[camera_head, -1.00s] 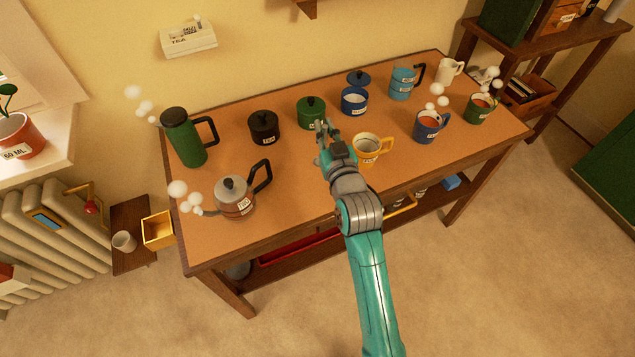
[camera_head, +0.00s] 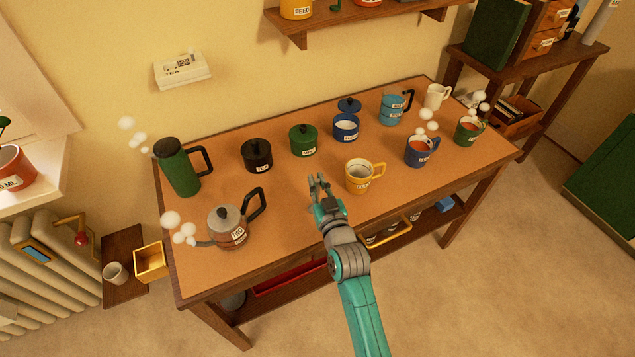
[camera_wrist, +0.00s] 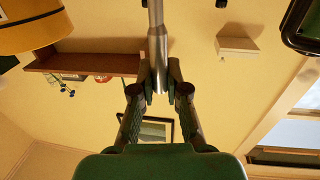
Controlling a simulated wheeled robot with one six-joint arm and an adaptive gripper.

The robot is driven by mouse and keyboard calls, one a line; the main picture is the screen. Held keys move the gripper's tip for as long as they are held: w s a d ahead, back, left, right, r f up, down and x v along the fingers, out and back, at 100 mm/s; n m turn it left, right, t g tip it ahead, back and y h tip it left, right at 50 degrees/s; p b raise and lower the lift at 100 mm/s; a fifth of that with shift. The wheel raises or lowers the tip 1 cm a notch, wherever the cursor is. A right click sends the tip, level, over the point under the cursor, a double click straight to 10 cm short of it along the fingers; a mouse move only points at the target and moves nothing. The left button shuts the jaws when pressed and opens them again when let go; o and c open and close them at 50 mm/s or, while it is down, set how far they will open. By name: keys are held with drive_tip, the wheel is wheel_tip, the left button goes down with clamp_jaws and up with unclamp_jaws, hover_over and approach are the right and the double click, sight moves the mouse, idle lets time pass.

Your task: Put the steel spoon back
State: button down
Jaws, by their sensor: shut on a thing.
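The steel spoon (camera_wrist: 158,45) shows in the wrist view as a smooth grey metal shaft running up out of the frame. My gripper (camera_wrist: 160,75) is shut on it; the spoon's far end is out of view. In the head view, my gripper (camera_head: 318,180) is over the desk's middle, left of the yellow mug (camera_head: 358,177) and in front of the green lidded pot (camera_head: 303,142). The spoon cannot be made out there. An open blue pot (camera_head: 346,128) stands farther back, with a blue lid (camera_head: 349,105) behind it.
A teapot (camera_head: 230,228), green flask (camera_head: 178,168) and black pot (camera_head: 256,156) stand to the left. A blue mug (camera_head: 420,151), light-blue cups (camera_head: 394,109), green mug (camera_head: 468,132) and cream mug (camera_head: 437,96) stand to the right. The desk's front middle (camera_head: 290,235) is bare.

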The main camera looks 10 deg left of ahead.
drive_tip(key=shift+f, duration=0.1)
drive_tip(key=c, duration=1.2)
unclamp_jaws()
drive_tip(key=v, duration=1.2)
